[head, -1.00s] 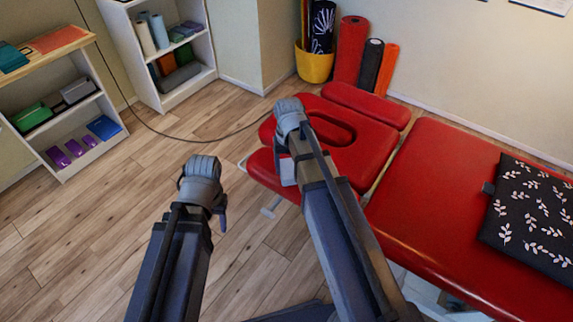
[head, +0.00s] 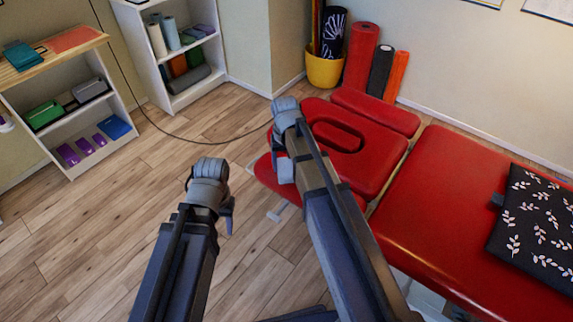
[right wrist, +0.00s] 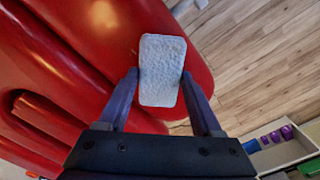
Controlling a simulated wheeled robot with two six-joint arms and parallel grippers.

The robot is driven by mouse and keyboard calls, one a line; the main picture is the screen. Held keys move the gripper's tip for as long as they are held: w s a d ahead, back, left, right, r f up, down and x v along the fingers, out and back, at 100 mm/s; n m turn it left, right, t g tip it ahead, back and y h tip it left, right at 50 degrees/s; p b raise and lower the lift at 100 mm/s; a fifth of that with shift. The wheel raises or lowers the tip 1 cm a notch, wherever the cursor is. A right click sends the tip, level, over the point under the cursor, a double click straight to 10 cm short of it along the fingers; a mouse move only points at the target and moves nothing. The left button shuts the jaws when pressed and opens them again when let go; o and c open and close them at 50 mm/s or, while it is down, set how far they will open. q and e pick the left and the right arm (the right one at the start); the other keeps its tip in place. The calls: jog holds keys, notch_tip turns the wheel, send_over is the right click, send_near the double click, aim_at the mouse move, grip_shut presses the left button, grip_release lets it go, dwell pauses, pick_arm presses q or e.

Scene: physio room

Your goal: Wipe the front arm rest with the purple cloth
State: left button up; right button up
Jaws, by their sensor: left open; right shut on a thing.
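My right gripper (right wrist: 160,88) is shut on a pale grey-white, textured, rounded block-like pad (right wrist: 161,58). No purple cloth shows in its jaws. The pad also shows in the head view (head: 285,170), over the front arm rest (head: 266,172), a red padded piece on the near side of the face cradle. In the right wrist view the pad overlaps the red upholstery; I cannot tell whether it touches. My left gripper (head: 229,212) is open and empty above the floor, left of the couch; its fingers are partly hidden.
The red couch (head: 425,210) bears a dark leaf-patterned cushion (head: 540,225). A second arm rest (head: 375,110) lies on the far side. Rolls and a yellow pot (head: 324,70) stand by the wall. Left shelves (head: 75,125) hold several purple blocks (head: 68,155). A cable crosses the clear floor.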

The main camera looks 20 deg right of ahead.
aim_at(285, 167)
jog(key=shift+r+p, duration=2.95)
jog(key=shift+r, duration=0.05)
jog(key=shift+r+p, duration=1.5)
jog(key=shift+p, duration=0.05)
notch_tip(285, 167, up, 2)
jog(key=shift+w+a+r+p, duration=0.15)
jog(key=shift+r+p, duration=0.1)
jog(key=shift+p, duration=0.95)
